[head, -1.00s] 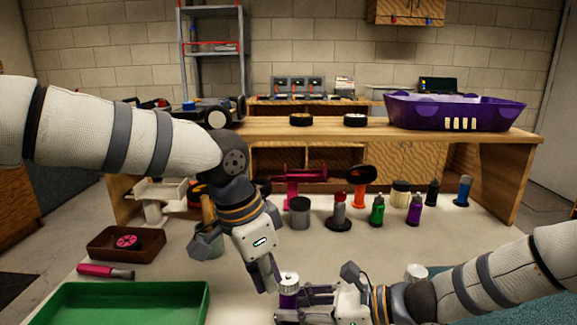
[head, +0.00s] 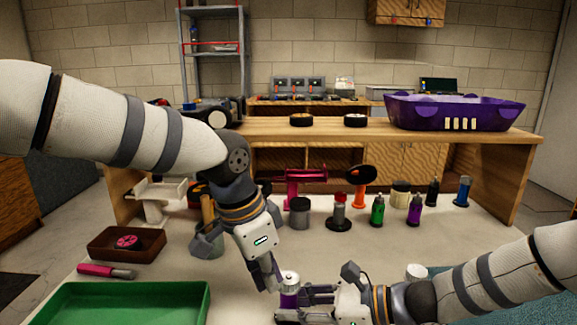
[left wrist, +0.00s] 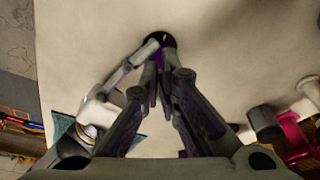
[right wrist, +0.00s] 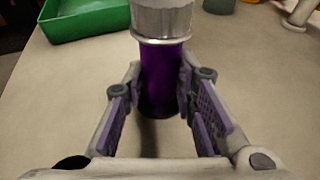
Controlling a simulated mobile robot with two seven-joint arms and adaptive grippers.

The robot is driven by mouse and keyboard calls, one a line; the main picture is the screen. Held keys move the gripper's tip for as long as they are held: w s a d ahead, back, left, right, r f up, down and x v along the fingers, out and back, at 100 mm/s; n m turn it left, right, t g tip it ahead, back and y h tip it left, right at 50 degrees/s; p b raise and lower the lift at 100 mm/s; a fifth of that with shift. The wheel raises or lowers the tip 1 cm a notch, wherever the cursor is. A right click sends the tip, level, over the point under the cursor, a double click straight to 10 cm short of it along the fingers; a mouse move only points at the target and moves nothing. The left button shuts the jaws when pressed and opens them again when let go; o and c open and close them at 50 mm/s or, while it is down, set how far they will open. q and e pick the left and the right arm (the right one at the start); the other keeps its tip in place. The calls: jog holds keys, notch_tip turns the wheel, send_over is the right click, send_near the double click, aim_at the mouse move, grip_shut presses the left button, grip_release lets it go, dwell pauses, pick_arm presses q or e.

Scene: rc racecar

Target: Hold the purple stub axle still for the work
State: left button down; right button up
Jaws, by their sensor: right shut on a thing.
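The purple stub axle (head: 289,300) stands roughly upright at the front middle, a purple cylinder with a silver top. It also shows large in the right wrist view (right wrist: 162,75). My right gripper (right wrist: 160,92) comes in from the right and is shut on it, with a finger on each side. My left gripper (head: 270,285) points down just left of the axle's top. In the left wrist view its fingers (left wrist: 160,88) are drawn together with only a narrow gap and nothing visible held; part of the purple axle shows beyond their tips.
A green tray (head: 130,290) lies front left, with a magenta-handled tool (head: 105,271) and a brown tray (head: 127,243) behind it. Several bottles, including a green one (head: 377,211), stand at the back right. A grey pot (head: 207,242) stands behind my left gripper.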

pick_arm(q)
jog(key=shift+f, duration=0.3)
pick_arm(e)
jog(key=shift+s+f, duration=0.15)
jog(key=shift+f, duration=0.2)
pick_arm(q)
jog(key=d+v, duration=0.1)
jog(key=v, duration=0.5)
jog(key=shift+w+a+r, duration=0.25)
jog(key=shift+w, duration=0.05)
pick_arm(e)
jog(key=o, duration=1.2)
jog(key=shift+c, duration=0.2)
jog(key=shift+d, duration=0.1)
jog(key=v, duration=1.1)
jog(key=shift+d+r, duration=0.25)
jog(key=shift+r, duration=0.2)
jog(key=shift+s, duration=0.1)
